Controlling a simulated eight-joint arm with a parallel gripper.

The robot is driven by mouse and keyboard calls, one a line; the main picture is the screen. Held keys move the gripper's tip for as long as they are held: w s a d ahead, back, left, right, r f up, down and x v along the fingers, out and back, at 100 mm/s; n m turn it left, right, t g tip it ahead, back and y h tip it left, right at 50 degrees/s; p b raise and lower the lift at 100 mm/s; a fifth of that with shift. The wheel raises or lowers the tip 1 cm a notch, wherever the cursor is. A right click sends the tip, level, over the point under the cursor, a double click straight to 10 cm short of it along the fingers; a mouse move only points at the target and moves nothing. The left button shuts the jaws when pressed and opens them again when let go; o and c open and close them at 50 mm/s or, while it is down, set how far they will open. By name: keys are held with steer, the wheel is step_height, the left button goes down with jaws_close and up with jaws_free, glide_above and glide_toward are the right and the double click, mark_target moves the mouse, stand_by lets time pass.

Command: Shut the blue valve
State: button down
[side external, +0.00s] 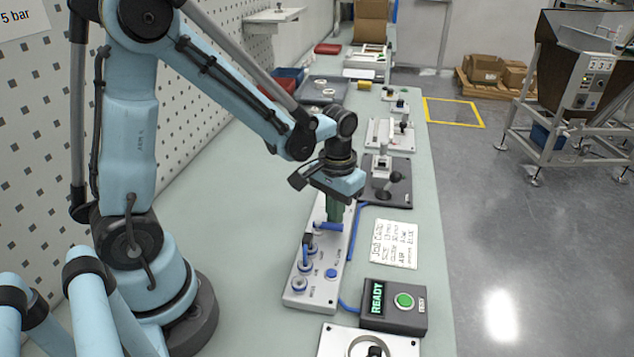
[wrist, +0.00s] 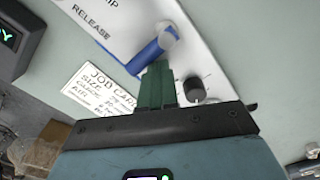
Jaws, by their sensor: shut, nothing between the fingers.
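The blue valve lever (side external: 327,226) lies crosswise on the pale valve panel (side external: 296,297), below my gripper. In the wrist view the lever (wrist: 150,56) runs down and left from its round silver hub. My gripper (side external: 335,217) points down over the panel with its green fingers together and nothing between them. In the wrist view the fingertips (wrist: 158,67) are right beside the lever, near its hub. I cannot tell whether they touch it. The lever is not gripped.
A black knob (wrist: 194,89) stands right of my fingers in the wrist view. A job card (side external: 388,243) and the READY box (side external: 393,307) lie to the right. Bench left of the panel is clear.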

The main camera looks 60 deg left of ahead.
steer(key=shift+w+d+r, duration=0.1)
steer(key=shift+w+d, duration=0.1)
step_height(320, 180, up, 7)
stand_by(0.7)
step_height(320, 180, up, 4)
steer(key=m+t, duration=0.3)
steer(key=t, duration=0.4)
glide_above(319, 243)
stand_by(0.5)
